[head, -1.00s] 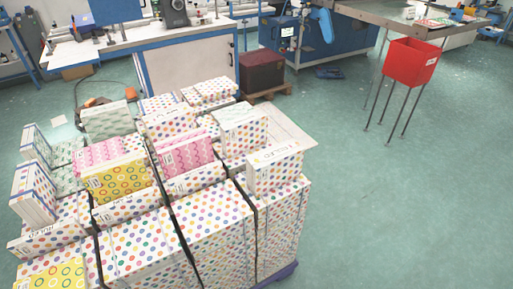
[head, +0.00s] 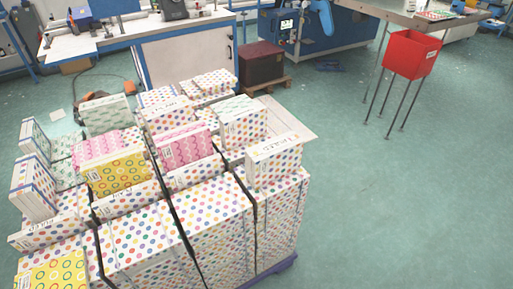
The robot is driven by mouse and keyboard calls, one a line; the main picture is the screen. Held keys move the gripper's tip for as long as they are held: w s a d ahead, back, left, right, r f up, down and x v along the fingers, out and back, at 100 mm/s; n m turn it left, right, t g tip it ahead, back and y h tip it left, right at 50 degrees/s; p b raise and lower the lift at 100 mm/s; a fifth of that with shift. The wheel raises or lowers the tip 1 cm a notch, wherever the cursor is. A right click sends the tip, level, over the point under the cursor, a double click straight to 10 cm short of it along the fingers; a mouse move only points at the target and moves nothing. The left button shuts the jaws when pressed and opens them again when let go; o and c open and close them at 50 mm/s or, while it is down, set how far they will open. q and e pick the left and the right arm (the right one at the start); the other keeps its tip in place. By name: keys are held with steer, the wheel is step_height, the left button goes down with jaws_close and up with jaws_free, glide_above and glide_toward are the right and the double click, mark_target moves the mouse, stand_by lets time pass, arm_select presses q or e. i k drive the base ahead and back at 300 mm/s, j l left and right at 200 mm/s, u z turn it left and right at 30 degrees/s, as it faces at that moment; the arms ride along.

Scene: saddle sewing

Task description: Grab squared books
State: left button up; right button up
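Stacks of books with dotted and patterned covers stand on a pallet at the lower left of the head view. A white book block with coloured dots (head: 274,163) stands upright on the right front stack (head: 280,220). A yellow book block with rings (head: 118,175) and a pink one (head: 184,146) stand further left, among several others. A pale green patterned block (head: 106,114) stands at the back. More dotted books (head: 34,190) lean at the left edge. Dark straps run between the stacks. Neither of my grippers shows in the head view.
A red bin on thin legs (head: 411,54) stands at the upper right. A blue and white workbench (head: 185,55) and a blue machine (head: 310,35) line the back. A dark red box (head: 262,62) sits on a small pallet. The green floor right of the stacks is clear.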

mark_target(240, 127)
steer(key=i+l, duration=0.2)
steer(key=l, duration=0.15)
steer(key=i+l+u, duration=0.15)
steer(key=l, duration=0.2)
steer(key=i+l, duration=0.15)
steer(key=l, duration=0.2)
steer(key=i+l+u, duration=0.1)
steer(key=l, duration=0.25)
steer(key=i+l+u, duration=0.1)
steer(key=i+l, duration=0.15)
steer(key=l, duration=0.1)
